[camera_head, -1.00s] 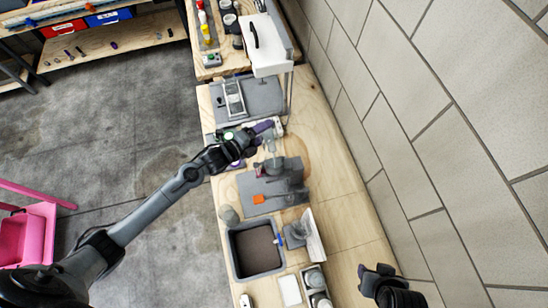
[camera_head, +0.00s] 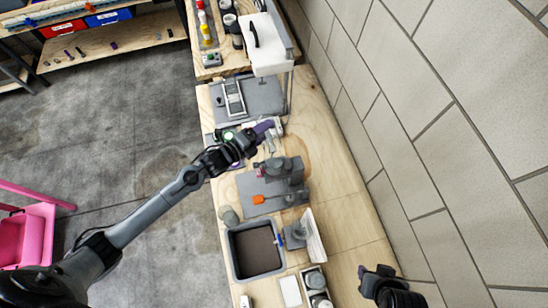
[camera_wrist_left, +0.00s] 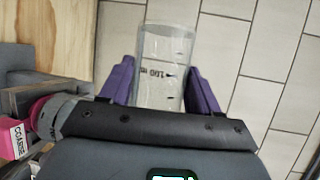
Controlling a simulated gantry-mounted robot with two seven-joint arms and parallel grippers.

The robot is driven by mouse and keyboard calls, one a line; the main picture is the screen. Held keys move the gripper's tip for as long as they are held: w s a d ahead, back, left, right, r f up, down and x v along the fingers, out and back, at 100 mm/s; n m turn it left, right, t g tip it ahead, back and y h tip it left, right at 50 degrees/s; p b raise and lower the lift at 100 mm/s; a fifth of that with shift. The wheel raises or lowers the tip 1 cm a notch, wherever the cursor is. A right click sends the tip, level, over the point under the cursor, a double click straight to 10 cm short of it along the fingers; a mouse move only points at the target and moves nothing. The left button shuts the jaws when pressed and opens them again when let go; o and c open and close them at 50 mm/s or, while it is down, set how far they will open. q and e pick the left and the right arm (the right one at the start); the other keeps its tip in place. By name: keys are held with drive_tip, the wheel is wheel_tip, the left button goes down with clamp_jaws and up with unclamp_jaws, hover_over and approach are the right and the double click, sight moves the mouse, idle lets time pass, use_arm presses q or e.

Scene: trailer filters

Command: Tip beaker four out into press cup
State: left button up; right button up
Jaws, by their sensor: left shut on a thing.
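My left gripper (camera_head: 266,134) is shut on a clear beaker marked 100 ml (camera_wrist_left: 163,72). The beaker sits between the purple fingers in the left wrist view. Its contents cannot be made out, and its number does not show. In the head view the beaker is small and faint beside the gripper. A grey device (camera_head: 285,168) stands on the bench just below the gripper in the picture. I cannot tell whether a press cup is part of it. My right gripper (camera_head: 378,272) is near the lower right, away from these things; its jaws are unclear.
A pink "COARSE" label (camera_wrist_left: 13,138) and a pink knob show near the beaker. A grey bin (camera_head: 234,262), an orange tool (camera_head: 258,199) and a white stand (camera_head: 268,58) are on the bench. The tiled wall (camera_head: 440,120) runs along its right side.

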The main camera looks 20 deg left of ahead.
sight(265, 135)
use_arm(q)
drive_tip(key=shift+s+d+r+m+t+b, duration=0.15)
drive_tip(key=shift+r+m+t+b, duration=0.2)
drive_tip(key=shift+m+b, duration=0.15)
idle(0.5)
drive_tip(key=shift+s+d+r+m, duration=0.1)
drive_tip(key=shift+s+r+m, duration=0.1)
drive_tip(key=shift+m, duration=0.1)
idle(0.4)
drive_tip(key=shift+s+d+r+m+t+b, duration=0.2)
drive_tip(key=shift+r+m+t+b, duration=0.2)
drive_tip(key=shift+m+t+b, duration=0.4)
idle(0.5)
drive_tip(key=shift+s+d, duration=0.1)
drive_tip(key=shift+s+d+r+m+h+b, duration=0.1)
drive_tip(key=shift+s+r+m+h+b, duration=0.2)
drive_tip(key=shift+m+b, duration=0.4)
idle(0.4)
drive_tip(key=shift+d+r+m+b, duration=0.15)
drive_tip(key=shift+m+b, duration=0.15)
drive_tip(key=shift+b, duration=0.1)
drive_tip(key=shift+s+d+r+m+t+h+b, duration=0.15)
drive_tip(key=shift+s+m+t+h+b, duration=0.15)
drive_tip(key=shift+m+t+b, duration=0.15)
idle(0.5)
drive_tip(key=shift+s+d+r+m+b, duration=0.15)
drive_tip(key=shift+s+d+m+b, duration=0.05)
drive_tip(key=shift+m+b, duration=0.25)
idle(0.3)
drive_tip(key=shift+h, duration=0.3)
